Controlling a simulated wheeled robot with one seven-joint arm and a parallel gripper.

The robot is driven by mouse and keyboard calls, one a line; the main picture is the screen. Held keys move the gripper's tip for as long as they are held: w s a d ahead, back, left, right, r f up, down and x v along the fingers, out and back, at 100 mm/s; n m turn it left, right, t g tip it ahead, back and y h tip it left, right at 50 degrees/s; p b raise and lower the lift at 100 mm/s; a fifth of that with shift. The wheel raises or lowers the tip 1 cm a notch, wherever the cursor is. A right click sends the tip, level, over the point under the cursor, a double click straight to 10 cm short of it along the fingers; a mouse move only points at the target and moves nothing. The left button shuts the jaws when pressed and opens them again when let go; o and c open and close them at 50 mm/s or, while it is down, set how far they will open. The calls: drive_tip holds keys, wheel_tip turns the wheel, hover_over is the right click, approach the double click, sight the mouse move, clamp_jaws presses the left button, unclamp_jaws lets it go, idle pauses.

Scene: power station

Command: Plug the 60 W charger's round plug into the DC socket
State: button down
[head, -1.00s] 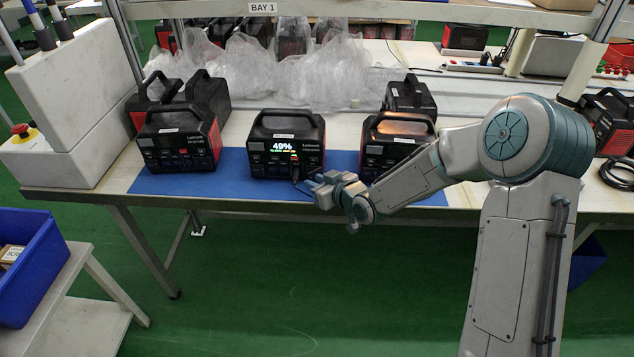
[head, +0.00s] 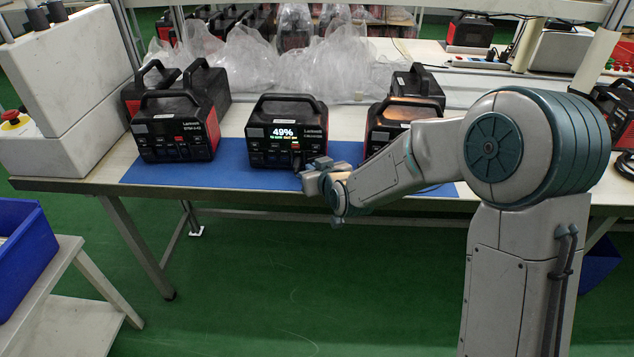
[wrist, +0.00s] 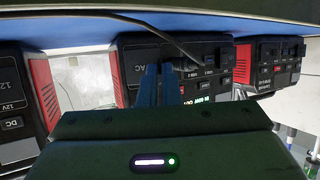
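The middle power station (head: 287,135) stands on the blue mat with its display lit at 49%. My gripper (head: 306,172) is in front of its lower right front. In the wrist view the station front (wrist: 137,60) appears upside down, with an AC label and lit display text. My two blue-grey fingers (wrist: 160,85) point at this panel, close together with a narrow gap. A thin dark cable (wrist: 150,25) runs past the fingertips to the panel just right of them. The charger body is not identifiable.
A second station (head: 172,130) stands left on the blue mat (head: 225,172), and another (head: 385,120) stands right, partly behind my arm. Clear plastic bags (head: 260,65) lie behind. A blue crate (head: 22,245) is at lower left. The floor in front of the table is clear.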

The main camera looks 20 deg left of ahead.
drive_tip(key=shift+s+a+f+m+t+h+b, duration=0.1)
drive_tip(key=shift+a+f+m+t+h+b, duration=0.05)
drive_tip(key=shift+a+m+t+h+b, duration=0.35)
drive_tip(key=shift+a+r+m+h, duration=0.2)
drive_tip(key=shift+m+h, duration=0.4)
drive_tip(key=shift+h, duration=0.1)
drive_tip(key=shift+w+a+m+t+h+p, duration=0.3)
drive_tip(key=shift+m+t+h+p, duration=0.2)
drive_tip(key=shift+m+h+p, duration=0.35)
drive_tip(key=shift+f+p, duration=0.1)
drive_tip(key=shift+p, duration=0.3)
drive_tip(key=c, duration=1.6)
unclamp_jaws()
drive_tip(key=shift+w, duration=0.1)
drive_tip(key=shift+a, duration=0.1)
